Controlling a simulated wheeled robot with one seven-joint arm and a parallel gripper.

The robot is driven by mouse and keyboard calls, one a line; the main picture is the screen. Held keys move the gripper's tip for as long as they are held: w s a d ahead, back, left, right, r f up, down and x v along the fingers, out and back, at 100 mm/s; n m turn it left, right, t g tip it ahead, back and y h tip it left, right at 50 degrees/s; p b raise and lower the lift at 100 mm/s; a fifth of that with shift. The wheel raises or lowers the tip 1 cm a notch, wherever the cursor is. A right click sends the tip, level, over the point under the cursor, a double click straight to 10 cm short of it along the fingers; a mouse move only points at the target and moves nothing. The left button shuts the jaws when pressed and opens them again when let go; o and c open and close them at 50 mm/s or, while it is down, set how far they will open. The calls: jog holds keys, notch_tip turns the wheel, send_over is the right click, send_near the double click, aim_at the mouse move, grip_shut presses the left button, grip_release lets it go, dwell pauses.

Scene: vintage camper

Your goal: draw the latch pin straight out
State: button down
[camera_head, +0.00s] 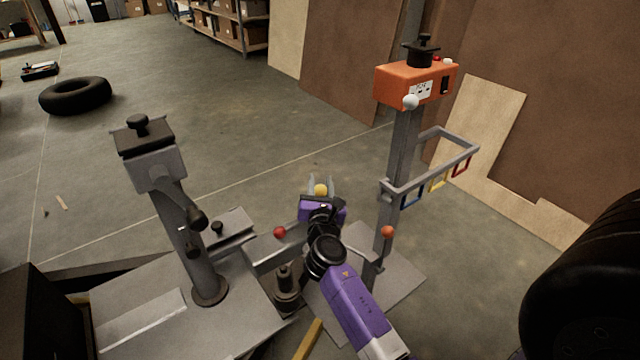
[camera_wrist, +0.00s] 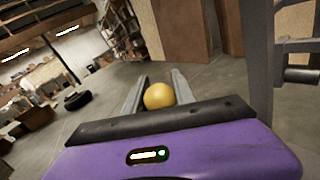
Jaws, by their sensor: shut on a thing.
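A yellow ball-shaped knob (camera_head: 321,189) sits between the two grey fingers of my gripper (camera_head: 321,183). In the wrist view the same yellow knob (camera_wrist: 159,96) lies between the fingers (camera_wrist: 159,84), which are shut on it. I cannot see a pin shaft; anything beyond or below the knob is hidden by the knob and my purple gripper body. I cannot tell whether the knob is the latch pin's head or whether it is still seated in anything.
A grey post with an orange box (camera_head: 401,84) stands to the right, with a grey frame (camera_head: 430,170) jutting out. A red ball (camera_head: 279,232) sits on a grey bar to the left of my gripper. A black tire (camera_head: 590,280) is at far right. Floor beyond is open.

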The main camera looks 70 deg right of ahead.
jog(key=shift+r+p, duration=2)
jog(key=shift+p, duration=0.05)
